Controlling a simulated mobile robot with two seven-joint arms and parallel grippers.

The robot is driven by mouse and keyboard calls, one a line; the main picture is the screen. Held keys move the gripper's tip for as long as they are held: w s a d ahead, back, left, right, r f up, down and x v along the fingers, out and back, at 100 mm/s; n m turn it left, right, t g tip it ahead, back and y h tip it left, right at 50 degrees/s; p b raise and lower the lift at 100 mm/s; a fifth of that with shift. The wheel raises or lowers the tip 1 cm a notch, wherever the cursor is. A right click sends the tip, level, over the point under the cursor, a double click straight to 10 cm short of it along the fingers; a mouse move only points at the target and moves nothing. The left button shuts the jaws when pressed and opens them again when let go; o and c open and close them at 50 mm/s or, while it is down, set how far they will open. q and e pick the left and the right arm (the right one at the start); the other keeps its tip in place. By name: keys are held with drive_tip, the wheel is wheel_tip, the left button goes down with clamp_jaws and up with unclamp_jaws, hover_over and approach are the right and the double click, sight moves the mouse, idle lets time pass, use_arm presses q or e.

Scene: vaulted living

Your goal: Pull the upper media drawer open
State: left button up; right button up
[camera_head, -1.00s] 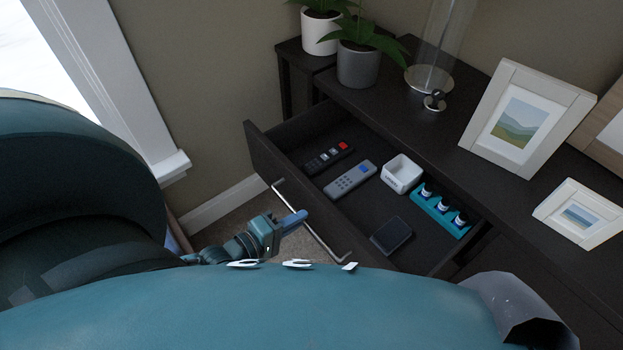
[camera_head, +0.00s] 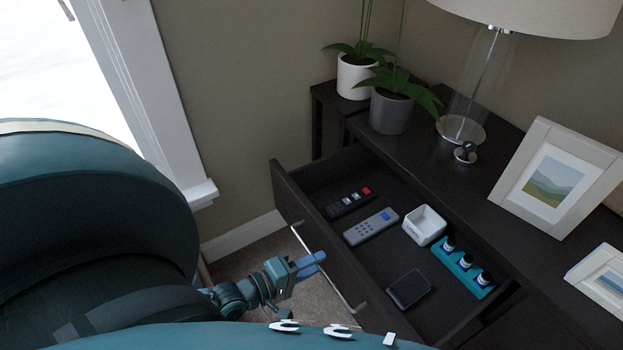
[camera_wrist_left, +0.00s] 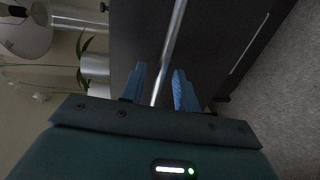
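The upper media drawer (camera_head: 292,201) stands pulled out of the dark cabinet, with its inside in view. Its silver bar handle (camera_head: 299,238) runs along the front panel and also shows in the left wrist view (camera_wrist_left: 174,42). My left gripper (camera_head: 322,257) is at the middle of the handle. In the left wrist view its blue fingers (camera_wrist_left: 158,85) are apart, one on each side of the bar, with gaps visible. Whether a finger touches the bar, I cannot tell. My right gripper is not in view.
The drawer holds a black remote (camera_head: 351,203), a grey remote (camera_head: 370,228), a white box (camera_head: 424,225), a teal holder with bottles (camera_head: 463,271) and a dark flat item (camera_head: 408,289). Plants, a lamp (camera_head: 461,130) and picture frames stand on the cabinet (camera_head: 480,185). Carpet shows below the handle.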

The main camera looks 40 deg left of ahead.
use_arm(q)
drive_tip(key=p+v, duration=0.1)
drive_tip(key=v, duration=1.2)
drive_tip(key=shift+p, duration=0.35)
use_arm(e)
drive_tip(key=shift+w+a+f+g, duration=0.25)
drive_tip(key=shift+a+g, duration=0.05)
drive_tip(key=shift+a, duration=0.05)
use_arm(q)
drive_tip(key=shift+s, duration=0.1)
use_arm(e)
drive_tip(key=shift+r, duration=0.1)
